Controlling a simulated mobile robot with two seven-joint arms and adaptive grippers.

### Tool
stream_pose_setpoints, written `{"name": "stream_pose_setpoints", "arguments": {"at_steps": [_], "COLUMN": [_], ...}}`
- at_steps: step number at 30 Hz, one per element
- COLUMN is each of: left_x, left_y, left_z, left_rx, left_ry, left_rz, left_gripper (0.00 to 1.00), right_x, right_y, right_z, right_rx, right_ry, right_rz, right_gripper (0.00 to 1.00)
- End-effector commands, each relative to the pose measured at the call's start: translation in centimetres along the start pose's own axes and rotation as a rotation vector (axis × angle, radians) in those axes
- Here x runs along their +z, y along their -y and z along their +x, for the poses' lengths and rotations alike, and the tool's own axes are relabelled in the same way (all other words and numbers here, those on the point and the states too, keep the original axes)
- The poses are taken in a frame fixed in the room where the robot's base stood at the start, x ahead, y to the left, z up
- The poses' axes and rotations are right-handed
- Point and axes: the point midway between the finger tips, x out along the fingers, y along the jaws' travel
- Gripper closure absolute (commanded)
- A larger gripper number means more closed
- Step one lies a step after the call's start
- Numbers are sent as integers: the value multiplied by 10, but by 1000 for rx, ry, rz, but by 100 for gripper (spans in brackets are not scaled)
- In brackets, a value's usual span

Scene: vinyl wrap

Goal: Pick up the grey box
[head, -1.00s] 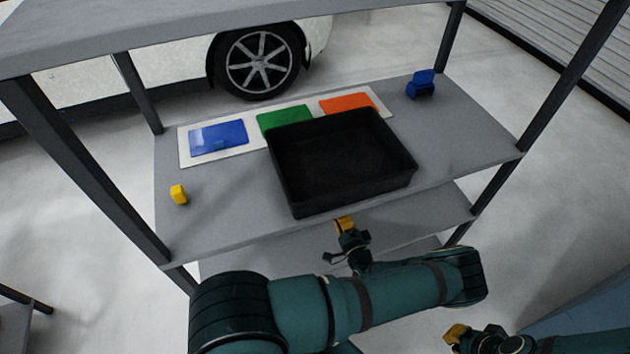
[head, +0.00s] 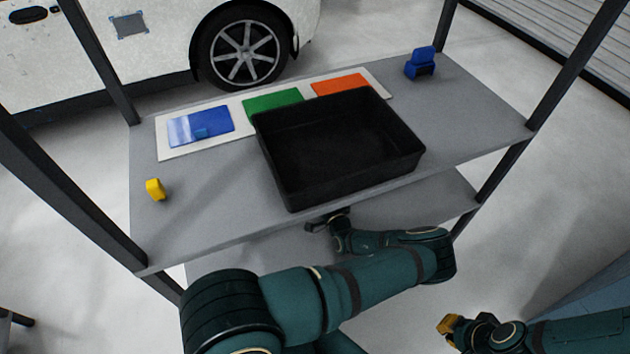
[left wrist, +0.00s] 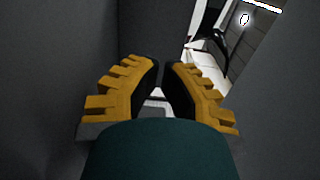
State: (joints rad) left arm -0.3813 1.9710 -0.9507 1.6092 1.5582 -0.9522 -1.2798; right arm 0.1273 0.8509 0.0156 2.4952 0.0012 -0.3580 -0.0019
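The box (head: 338,147) is a large open tray, dark grey to black, upright on the shelf top and empty as far as I can see. My left gripper (head: 322,221) is just below the shelf's front edge, under the near side of the box and apart from it. Its fingers are partly hidden there. In the left wrist view its yellow fingers (left wrist: 160,68) have tips close together with a thin gap, and nothing visible is held. My right gripper (head: 447,327) is low at the bottom right, away from the shelf and box; its opening is unclear.
The grey shelf (head: 220,205) has a lower level and dark posts. A white board (head: 168,151) with blue, green and orange panels lies behind the box. A small yellow object (head: 155,189) sits left, a blue object (head: 420,63) back right. A white car (head: 140,60) stands behind.

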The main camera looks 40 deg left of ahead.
Motion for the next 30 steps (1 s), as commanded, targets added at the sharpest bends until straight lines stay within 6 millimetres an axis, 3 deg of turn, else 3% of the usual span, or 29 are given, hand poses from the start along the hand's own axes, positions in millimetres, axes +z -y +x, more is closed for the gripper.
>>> {"name": "stream_pose_setpoints", "arguments": {"at_steps": [3, 9, 25, 30], "left_x": [0, 0, 1, 12], "left_y": [-1, -1, 0, 0], "left_z": [21, 45, 54, 74], "left_rx": [-1, 1, 1, 0], "left_ry": [-1, -1, -1, 4], "left_rz": [2, 1, 1, 0], "left_gripper": [100, 100, 100, 100], "right_x": [0, 0, -1, 0], "right_y": [-1, -2, -2, -2], "right_z": [3, 5, 5, 5], "right_rx": [0, 0, 0, 0], "right_ry": [-1, -3, -3, -3], "right_rz": [0, 0, 0, 0], "right_gripper": [100, 100, 100, 100]}}
